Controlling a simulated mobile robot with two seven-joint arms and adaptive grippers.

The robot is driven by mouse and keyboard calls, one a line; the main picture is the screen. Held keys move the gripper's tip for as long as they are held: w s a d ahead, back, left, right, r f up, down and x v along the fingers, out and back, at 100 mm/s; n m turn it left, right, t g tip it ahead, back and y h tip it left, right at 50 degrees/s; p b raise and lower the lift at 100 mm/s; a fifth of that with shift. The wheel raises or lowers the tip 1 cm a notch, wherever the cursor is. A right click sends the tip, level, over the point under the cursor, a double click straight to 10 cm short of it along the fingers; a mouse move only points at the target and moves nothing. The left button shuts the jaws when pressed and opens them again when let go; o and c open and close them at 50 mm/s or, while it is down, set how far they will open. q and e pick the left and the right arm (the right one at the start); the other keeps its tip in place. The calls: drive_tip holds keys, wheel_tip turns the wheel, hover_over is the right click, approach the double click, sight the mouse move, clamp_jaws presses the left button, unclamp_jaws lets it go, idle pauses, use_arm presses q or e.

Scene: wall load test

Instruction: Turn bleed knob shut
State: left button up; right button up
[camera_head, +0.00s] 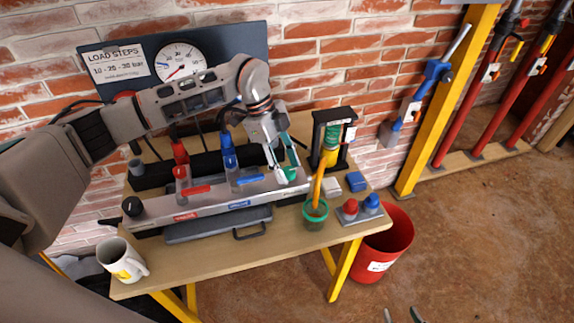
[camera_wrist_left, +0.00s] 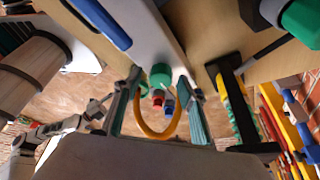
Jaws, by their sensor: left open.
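The bleed knob is a green round knob (camera_head: 290,173) at the right end of the grey manifold block (camera_head: 215,199). It also shows in the left wrist view (camera_wrist_left: 160,76), between the fingertips. My left gripper (camera_head: 282,168) is open and points down at the knob, with one finger on each side of it. I cannot tell whether the fingers touch it. My right gripper (camera_head: 402,315) shows only as two separated fingertips at the bottom edge, empty.
A green cup (camera_head: 316,217) with a yellow strap-like piece stands right of the block. Red and blue knobs (camera_head: 361,208) and a black-framed stand (camera_head: 333,140) are nearby. A white mug (camera_head: 122,262) stands front left. A pressure gauge (camera_head: 180,62) hangs behind. A red bin (camera_head: 385,245) stands right.

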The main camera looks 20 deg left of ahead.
use_arm(q)
drive_tip(key=shift+f, duration=0.15)
drive_tip(key=c, duration=1)
drive_tip(key=shift+c, duration=0.5)
